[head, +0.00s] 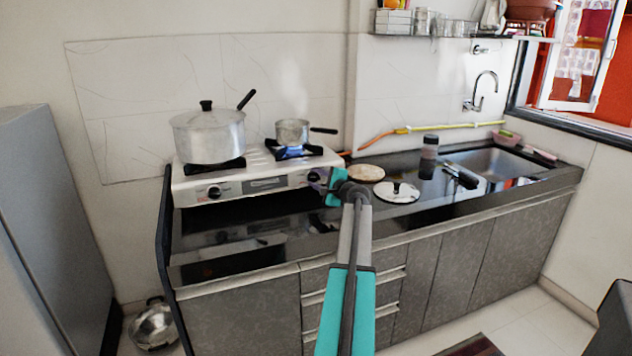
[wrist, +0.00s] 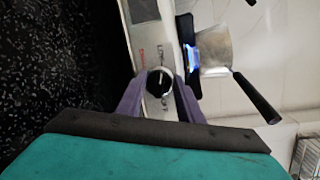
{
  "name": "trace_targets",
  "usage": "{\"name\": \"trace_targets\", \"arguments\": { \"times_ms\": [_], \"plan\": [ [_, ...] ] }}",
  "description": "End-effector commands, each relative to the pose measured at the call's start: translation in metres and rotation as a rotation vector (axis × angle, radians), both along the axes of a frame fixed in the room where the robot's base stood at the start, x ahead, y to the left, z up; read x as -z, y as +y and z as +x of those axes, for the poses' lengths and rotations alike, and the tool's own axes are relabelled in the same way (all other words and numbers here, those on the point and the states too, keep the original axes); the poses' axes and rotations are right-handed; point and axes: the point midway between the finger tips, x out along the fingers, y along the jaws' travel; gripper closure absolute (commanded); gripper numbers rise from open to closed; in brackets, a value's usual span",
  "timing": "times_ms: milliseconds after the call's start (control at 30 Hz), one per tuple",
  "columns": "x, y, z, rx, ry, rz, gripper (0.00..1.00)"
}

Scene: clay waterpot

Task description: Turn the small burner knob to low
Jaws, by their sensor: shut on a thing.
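The small burner knob (wrist: 158,82) is black with a pale ring, on the front panel of the white stove (head: 191,190). It shows in the wrist view between the two purple fingers of my gripper (wrist: 159,90). My gripper is shut on this knob. In the head view, my gripper (head: 326,184) is at the right end of the stove front and partly covers the knob (head: 314,176). The small burner has a blue flame (head: 296,150), also seen in the wrist view (wrist: 192,55). A small steaming pan (head: 292,131) sits on it.
A large lidded pot (head: 208,137) stands on the left burner, above another knob (head: 214,192). A round board (head: 366,173) and a steel lid (head: 397,192) lie on the black counter right of the stove. A sink (head: 490,165) is farther right.

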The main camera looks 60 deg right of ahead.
Motion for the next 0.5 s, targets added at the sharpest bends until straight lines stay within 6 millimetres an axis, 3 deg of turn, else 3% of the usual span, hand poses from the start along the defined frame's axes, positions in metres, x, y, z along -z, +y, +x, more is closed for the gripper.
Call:
{"name": "trace_targets", "arguments": {
  "times_ms": [233, 267, 300, 367, 500],
  "plan": [
    [0.0004, 0.0009, 0.0005, -0.002, 0.003, -0.002, 0.89],
    [0.0004, 0.0009, 0.0005, -0.002, 0.003, -0.002, 0.65],
    [0.0004, 0.0008, 0.0006, -0.002, 0.003, -0.002, 0.58],
    [0.0003, 0.0007, 0.0005, -0.002, 0.002, -0.001, 0.48],
    [0.0003, 0.0006, 0.0006, -0.002, 0.001, -0.001, 0.48]
  ]
}}
